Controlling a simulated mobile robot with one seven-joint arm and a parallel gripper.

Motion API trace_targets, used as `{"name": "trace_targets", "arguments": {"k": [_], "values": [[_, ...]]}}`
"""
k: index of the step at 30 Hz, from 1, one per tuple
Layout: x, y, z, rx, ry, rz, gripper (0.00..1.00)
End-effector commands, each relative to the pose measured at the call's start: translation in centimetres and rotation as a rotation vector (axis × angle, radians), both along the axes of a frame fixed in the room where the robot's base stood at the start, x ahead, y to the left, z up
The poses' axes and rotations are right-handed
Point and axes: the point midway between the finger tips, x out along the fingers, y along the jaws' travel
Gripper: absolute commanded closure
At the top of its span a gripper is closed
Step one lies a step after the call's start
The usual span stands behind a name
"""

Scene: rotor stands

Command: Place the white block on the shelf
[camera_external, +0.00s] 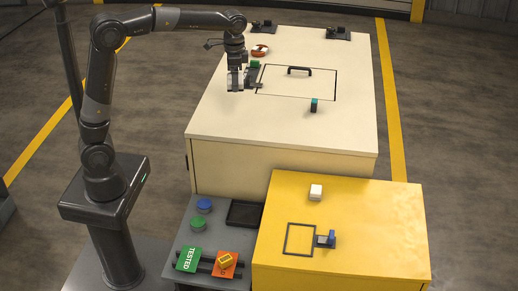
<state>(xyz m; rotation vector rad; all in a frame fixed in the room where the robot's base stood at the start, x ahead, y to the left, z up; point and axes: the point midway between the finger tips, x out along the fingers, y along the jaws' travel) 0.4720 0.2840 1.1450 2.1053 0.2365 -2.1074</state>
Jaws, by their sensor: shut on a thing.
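The white block (316,192) sits on the top of the yellow cabinet (390,215), near its back edge, with nothing touching it. My gripper (235,88) points down over the left part of the cream cabinet top, far from the white block. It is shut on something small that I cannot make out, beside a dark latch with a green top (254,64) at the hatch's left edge. Whether it touches this latch is unclear. A low grey side shelf (182,245) stands left of the yellow cabinet; I cannot tell whether it is the task's shelf.
The hatch (298,84) has a black handle and a teal-topped latch (314,105). An orange-red round part (260,51) lies behind it. The grey shelf holds blue and green buttons, a black tray (244,214), a green TESTED card and an orange card with a yellow block.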

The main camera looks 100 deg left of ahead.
Motion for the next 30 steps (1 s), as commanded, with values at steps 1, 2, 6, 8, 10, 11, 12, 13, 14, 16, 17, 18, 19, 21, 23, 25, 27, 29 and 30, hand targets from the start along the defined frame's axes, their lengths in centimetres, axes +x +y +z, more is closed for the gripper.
{"name": "trace_targets", "arguments": {"k": [1,2,6,8,10,11,12,13,14,16,17,18,19,21,23,25,27,29,30], "values": [[0.6,-1.4,0.0,0.001,0.000,0.027,0.47],[0.9,-2.2,0.0,0.001,0.000,0.051,0.47],[2.3,-6.2,0.1,0.003,-0.001,0.176,0.47],[2.7,-8.1,0.1,0.004,-0.001,0.235,0.47],[3.2,-10.2,0.1,0.006,-0.001,0.304,0.47],[3.4,-11.2,0.1,0.006,-0.002,0.333,0.47],[3.6,-12.4,0.1,0.006,-0.003,0.373,0.47],[3.7,-13.3,0.1,0.006,-0.003,0.402,0.47],[3.8,-14.2,0.2,0.006,-0.003,0.433,0.47],[4.0,-16.4,0.1,0.006,-0.004,0.500,0.47],[4.0,-17.3,0.2,0.006,-0.004,0.530,0.47],[4.0,-18.5,0.1,0.007,-0.005,0.569,0.47],[4.0,-19.4,0.1,0.007,-0.006,0.599,0.47],[3.9,-21.5,0.2,0.006,-0.006,0.668,0.47],[3.8,-23.2,0.2,0.006,-0.007,0.727,0.47],[3.6,-25.3,0.1,0.005,-0.007,0.796,0.47],[3.2,-27.3,0.1,0.004,-0.008,0.864,0.47],[2.9,-29.0,0.1,0.003,-0.008,0.924,0.47],[2.6,-30.1,0.1,0.003,-0.008,0.963,0.47]]}}
